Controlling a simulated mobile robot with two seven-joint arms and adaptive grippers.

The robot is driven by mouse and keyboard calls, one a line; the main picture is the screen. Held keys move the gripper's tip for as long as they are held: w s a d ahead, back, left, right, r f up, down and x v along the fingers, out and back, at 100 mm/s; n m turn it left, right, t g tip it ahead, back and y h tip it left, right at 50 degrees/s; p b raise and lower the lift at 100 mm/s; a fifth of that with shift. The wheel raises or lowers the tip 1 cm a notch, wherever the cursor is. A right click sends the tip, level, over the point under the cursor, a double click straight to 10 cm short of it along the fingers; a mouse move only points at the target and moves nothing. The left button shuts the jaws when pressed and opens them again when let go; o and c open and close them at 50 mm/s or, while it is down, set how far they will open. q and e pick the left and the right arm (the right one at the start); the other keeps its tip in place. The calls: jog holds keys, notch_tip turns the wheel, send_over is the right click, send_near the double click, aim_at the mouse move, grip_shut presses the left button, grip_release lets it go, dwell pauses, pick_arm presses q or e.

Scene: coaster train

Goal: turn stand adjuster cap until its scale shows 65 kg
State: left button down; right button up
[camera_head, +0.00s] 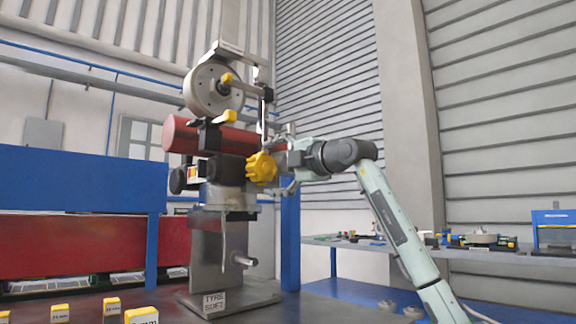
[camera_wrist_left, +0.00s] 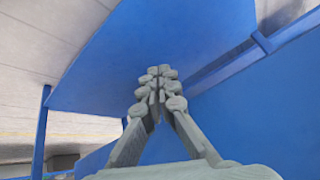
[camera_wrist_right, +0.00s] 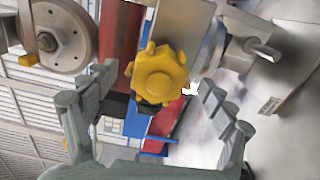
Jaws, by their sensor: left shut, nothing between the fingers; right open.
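The yellow lobed adjuster cap (camera_head: 261,168) sits on the side of the grey stand (camera_head: 226,240), under a red cylinder (camera_head: 182,137). No scale reading is legible. My right gripper (camera_head: 287,160) is just right of the cap. In the right wrist view the cap (camera_wrist_right: 158,73) lies between the spread fingers of my right gripper (camera_wrist_right: 155,95), which are open and not touching it. My left gripper does not show in the head view. In the left wrist view the fingers of my left gripper (camera_wrist_left: 158,85) are shut with nothing between them.
A grey wheel (camera_head: 212,90) with a yellow knob is on top of the stand. Several yellow-topped blocks (camera_head: 141,315) stand in front at left. A blue panel (camera_head: 80,192) is behind at left. A side bench (camera_head: 470,250) with small parts is at right.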

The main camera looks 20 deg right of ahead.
jog(key=v, duration=0.8)
jog(key=shift+s, duration=0.1)
